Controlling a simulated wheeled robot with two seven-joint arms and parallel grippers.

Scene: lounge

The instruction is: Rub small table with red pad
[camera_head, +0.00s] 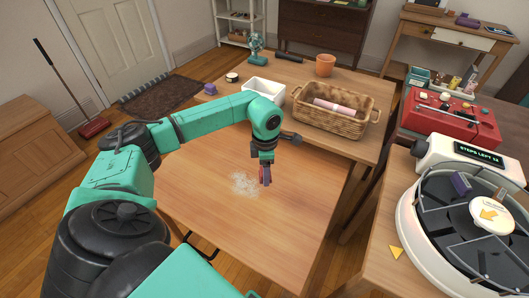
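The small table (215,212) is a low wooden table in the middle of the camera_head view. A pale whitish smudge (243,185) lies on its top. My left gripper (265,181) points down just right of the smudge, close to the tabletop. It is shut on a small dark red thing that looks like the red pad (267,173), seen edge-on and mostly hidden by the fingers. I cannot tell whether the pad touches the table. My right gripper is not in view.
Behind stands a table with a wicker basket (329,122), a white bin (263,90) and an orange pot (325,66). At right are a red case (451,117) and a round machine (426,232). The small table's front is clear.

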